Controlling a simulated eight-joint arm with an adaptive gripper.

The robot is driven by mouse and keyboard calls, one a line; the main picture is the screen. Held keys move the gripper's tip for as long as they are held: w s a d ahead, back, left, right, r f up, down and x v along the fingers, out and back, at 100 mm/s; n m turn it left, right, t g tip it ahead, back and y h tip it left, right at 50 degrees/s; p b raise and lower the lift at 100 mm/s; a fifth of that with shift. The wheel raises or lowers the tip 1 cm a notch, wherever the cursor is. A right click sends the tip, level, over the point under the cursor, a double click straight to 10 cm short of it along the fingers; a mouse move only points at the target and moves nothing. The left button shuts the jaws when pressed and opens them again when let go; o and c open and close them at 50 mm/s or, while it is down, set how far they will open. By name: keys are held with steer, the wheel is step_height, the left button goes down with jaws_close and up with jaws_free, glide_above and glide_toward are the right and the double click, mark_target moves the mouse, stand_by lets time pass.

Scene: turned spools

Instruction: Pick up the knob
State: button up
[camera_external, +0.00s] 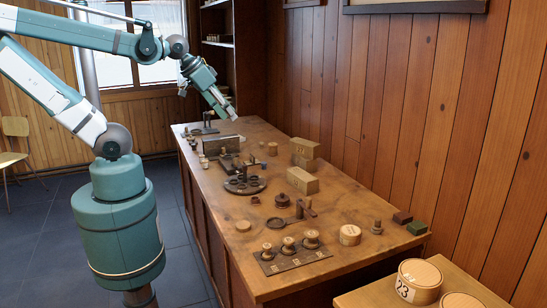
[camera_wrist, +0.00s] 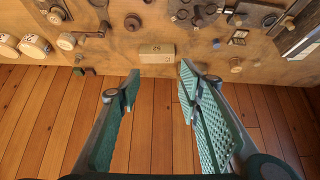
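Several small turned pieces could be the knob, and I cannot tell which one is meant. A dark reddish turned piece (camera_external: 282,200) stands mid-table, and a small light-topped one (camera_external: 377,227) stands near the right edge. Several pale turned pieces (camera_external: 288,244) stand on a dark board at the front. In the wrist view, a dark round piece (camera_wrist: 132,22) and a pale wooden one (camera_wrist: 235,65) show beyond the fingertips. My gripper (camera_external: 230,113) is above the far part of the table. In the wrist view my gripper (camera_wrist: 160,74) is open, with nothing between its fingers.
Pale wooden blocks (camera_external: 302,180) stand along the wall side. A dark round holder with holes (camera_external: 244,184) lies mid-table. A lidded round box (camera_external: 350,235) and a green block (camera_external: 417,228) are near the right end. The plank wall (camera_external: 430,110) borders the table.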

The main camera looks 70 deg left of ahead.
steer(key=w+a+f+n+g+y+b, duration=0.1)
steer(key=w+a+n, duration=0.25)
steer(key=a, duration=0.45)
steer(key=w+a+f+n+g+y+b, duration=0.1)
steer(key=w+a+f+n, duration=0.2)
steer(key=a, duration=0.6)
steer(key=n+g+y+b, duration=0.2)
steer(key=n+g+b, duration=0.35)
steer(key=n, duration=0.85)
glide_above(194, 147)
steer(key=d, duration=0.2)
step_height(194, 147, down, 23)
steer(key=shift+w+p, duration=0.35)
steer(key=shift+p, duration=0.05)
steer(key=shift+r+m, duration=0.1)
steer(key=shift+m, duration=0.15)
steer(key=shift+x, duration=1.3)
